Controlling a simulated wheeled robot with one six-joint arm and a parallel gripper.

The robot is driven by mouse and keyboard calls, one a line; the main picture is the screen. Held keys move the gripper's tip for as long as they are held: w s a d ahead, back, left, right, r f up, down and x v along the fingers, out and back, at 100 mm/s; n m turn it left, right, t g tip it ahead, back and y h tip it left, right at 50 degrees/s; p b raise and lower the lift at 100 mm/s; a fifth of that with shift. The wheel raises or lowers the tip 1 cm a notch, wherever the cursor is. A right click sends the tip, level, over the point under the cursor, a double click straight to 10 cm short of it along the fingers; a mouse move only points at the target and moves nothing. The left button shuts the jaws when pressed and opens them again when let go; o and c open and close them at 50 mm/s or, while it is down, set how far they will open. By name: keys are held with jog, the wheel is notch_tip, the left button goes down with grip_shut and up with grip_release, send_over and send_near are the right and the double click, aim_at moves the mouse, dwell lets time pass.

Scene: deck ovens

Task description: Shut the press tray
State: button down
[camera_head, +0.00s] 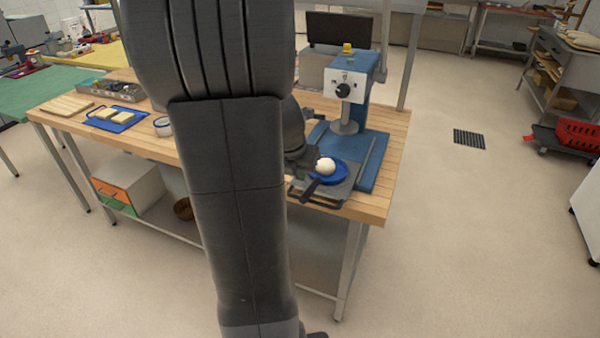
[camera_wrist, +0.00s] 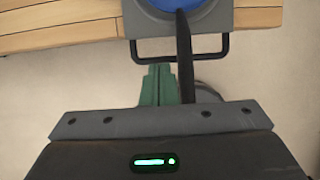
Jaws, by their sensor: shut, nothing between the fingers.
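The press (camera_head: 347,85) is blue with a white head and a black knob, and stands on the wooden table's right end. Its grey tray (camera_head: 343,189) sticks out from the base toward the table's front edge. A blue plate (camera_head: 340,172) with a white ball (camera_head: 325,165) lies on the tray. In the wrist view the tray's dark U-shaped handle (camera_wrist: 222,47) extends past the table edge. My gripper (camera_head: 311,189) is shut and empty at the tray. Its dark fingers (camera_wrist: 182,16) cross over the handle and reach the plate's edge; contact is unclear.
The wooden table (camera_head: 378,205) holds a blue board (camera_head: 118,122) with pale blocks and a metal tray (camera_head: 112,90) at the left. A box with orange and green fronts (camera_head: 128,185) sits on the lower shelf.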

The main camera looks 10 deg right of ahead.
aim_at(303, 186)
jog(key=x, duration=0.8)
jog(key=shift+b, duration=0.35)
jog(key=shift+r, duration=0.1)
